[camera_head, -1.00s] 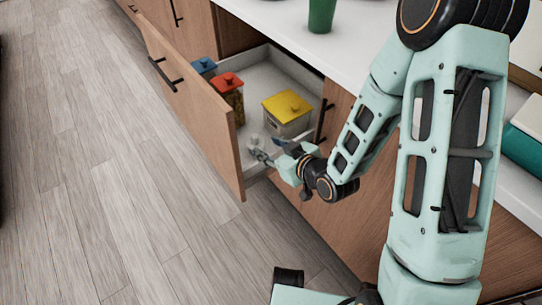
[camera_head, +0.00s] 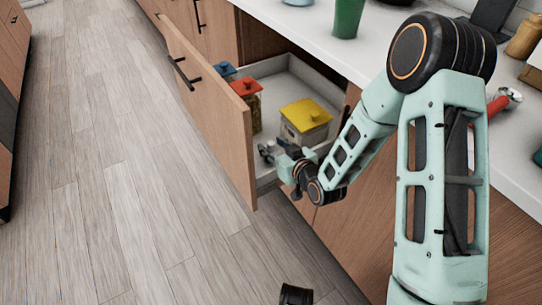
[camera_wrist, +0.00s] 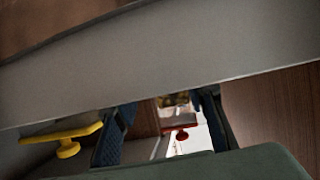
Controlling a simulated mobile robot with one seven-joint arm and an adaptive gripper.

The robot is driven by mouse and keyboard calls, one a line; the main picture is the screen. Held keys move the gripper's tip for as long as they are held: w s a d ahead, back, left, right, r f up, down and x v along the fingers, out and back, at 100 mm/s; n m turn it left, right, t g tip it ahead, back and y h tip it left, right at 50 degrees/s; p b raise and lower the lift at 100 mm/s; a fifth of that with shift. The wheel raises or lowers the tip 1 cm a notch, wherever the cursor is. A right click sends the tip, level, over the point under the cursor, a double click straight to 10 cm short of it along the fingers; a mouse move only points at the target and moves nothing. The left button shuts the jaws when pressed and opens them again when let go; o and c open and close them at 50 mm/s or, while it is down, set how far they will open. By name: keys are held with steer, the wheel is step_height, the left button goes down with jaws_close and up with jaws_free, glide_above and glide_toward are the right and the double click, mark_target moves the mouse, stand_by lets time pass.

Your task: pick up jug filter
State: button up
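My gripper (camera_head: 268,152) is at the near end of an open drawer (camera_head: 225,115), low beside the yellow-lidded container. In the wrist view my gripper (camera_wrist: 165,128) has its two dark fingers well apart, with nothing held between them. I cannot pick out a jug filter for certain in either view. The drawer holds a clear container with a yellow lid (camera_head: 306,114), a jar with a red lid (camera_head: 246,87) and one with a blue lid (camera_head: 223,70). In the wrist view the red lid (camera_wrist: 180,122) shows beyond the fingers and the yellow lid (camera_wrist: 65,134) at left.
The white counter (camera_head: 300,35) overhangs the drawer's right side and carries a green cup (camera_head: 347,18). A red-ended utensil (camera_head: 503,100) lies at its right. The drawer front (camera_head: 205,100) stands out over the wood floor (camera_head: 100,170), which is clear.

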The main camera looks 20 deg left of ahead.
steer(key=shift+x, duration=0.75)
steer(key=shift+c, duration=0.4)
jaws_close()
steer(key=shift+r, duration=0.1)
